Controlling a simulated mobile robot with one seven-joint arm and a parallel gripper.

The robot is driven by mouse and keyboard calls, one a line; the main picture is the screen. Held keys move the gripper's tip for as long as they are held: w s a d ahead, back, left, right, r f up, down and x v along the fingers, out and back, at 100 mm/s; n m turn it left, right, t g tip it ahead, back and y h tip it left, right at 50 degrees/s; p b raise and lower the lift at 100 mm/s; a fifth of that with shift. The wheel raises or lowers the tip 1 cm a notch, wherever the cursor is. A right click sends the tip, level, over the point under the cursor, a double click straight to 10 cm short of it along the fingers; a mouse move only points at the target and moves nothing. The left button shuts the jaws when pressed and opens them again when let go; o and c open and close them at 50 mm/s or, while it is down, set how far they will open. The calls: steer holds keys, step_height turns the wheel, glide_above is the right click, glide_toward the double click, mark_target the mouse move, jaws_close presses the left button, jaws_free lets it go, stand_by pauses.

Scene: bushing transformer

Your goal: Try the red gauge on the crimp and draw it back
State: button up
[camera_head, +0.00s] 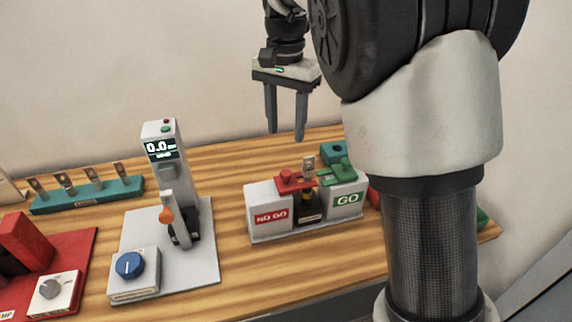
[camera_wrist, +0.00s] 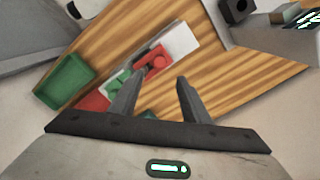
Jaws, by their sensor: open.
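The red gauge (camera_head: 291,181) lies on top of the white NO GO block (camera_head: 268,212); it also shows in the wrist view (camera_wrist: 151,60). The crimp piece, a metal lug (camera_head: 308,164), stands upright between the NO GO and GO blocks, above a dark holder (camera_head: 309,210). The crimp itself is too small to make out. The green gauge (camera_head: 337,172) rests on the GO block (camera_head: 347,203). My gripper (camera_head: 286,136) is open and empty, fingers pointing down, above and apart from the gauge stand. In the wrist view its fingers (camera_wrist: 158,76) show nothing between them.
A grey tester (camera_head: 162,185) with a 0.0 display and blue knob stands left of the gauges. A teal rack (camera_head: 88,194) of lugs and a red machine (camera_head: 28,245) are further left. Green (camera_wrist: 64,82) and red (camera_wrist: 94,99) bins sit beside the stand. Wood between tester and stand is clear.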

mark_target(286, 172)
step_height(286, 172, down, 12)
steer(key=shift+f, duration=0.1)
stand_by(0.4)
jaws_close()
